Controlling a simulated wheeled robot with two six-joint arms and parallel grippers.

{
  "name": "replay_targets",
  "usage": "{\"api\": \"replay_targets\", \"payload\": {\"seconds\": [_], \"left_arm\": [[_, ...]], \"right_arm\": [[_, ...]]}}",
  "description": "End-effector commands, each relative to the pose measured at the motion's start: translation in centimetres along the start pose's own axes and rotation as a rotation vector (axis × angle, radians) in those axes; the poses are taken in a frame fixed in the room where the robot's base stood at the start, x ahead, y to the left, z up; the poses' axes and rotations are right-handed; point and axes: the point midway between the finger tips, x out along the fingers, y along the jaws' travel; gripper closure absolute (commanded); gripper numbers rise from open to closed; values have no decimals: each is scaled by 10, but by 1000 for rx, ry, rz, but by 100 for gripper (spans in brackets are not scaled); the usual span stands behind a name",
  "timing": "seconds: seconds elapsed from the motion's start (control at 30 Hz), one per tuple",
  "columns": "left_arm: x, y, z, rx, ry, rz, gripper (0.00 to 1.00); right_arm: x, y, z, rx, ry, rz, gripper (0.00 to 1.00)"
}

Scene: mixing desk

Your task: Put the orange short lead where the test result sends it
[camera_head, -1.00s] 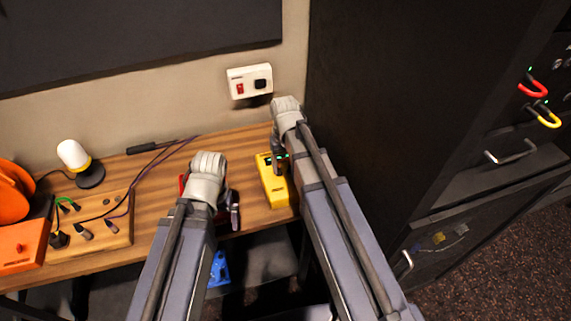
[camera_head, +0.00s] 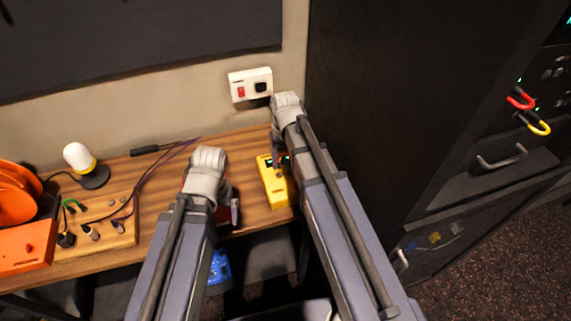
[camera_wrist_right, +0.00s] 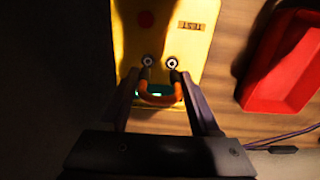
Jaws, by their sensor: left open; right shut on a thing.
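The orange short lead (camera_wrist_right: 160,98) is a small U-shaped loop between my right gripper's fingers (camera_wrist_right: 163,88) in the right wrist view. Its ends are at the two round sockets of the yellow tester (camera_wrist_right: 190,35); I cannot tell how deep they sit. A green glow shows on the tester behind the loop. In the head view the yellow tester (camera_head: 273,190) lies on the bench, with my right gripper (camera_head: 279,166) over its far part. My left gripper (camera_head: 234,211) is open at the bench's front edge, by a red tray, which shows in the right wrist view (camera_wrist_right: 290,62).
Red (camera_head: 520,99) and yellow (camera_head: 539,126) loops hang on the dark rack at right. A patch board (camera_head: 120,238), lamp (camera_head: 76,157), orange reel (camera_head: 15,190) and loose cables occupy the bench's left. A blue box (camera_head: 219,267) is below the bench.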

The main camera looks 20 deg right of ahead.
Motion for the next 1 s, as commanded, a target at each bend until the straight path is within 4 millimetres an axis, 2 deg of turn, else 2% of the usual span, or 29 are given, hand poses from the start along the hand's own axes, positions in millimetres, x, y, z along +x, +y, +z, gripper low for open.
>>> {"api": "replay_targets", "payload": {"seconds": [0.6, 0.93, 1.0], "left_arm": [[-24, -2, 1, 0, 0, 0, 1], [-23, -2, 1, 2, 0, 0, 1], [-18, -2, 1, 1, 0, 0, 1]], "right_arm": [[-24, 0, 0, 0, 0, 0, 100], [-24, 0, 0, 0, 0, 0, 100], [-18, 0, 0, 0, 0, 0, 100]]}}
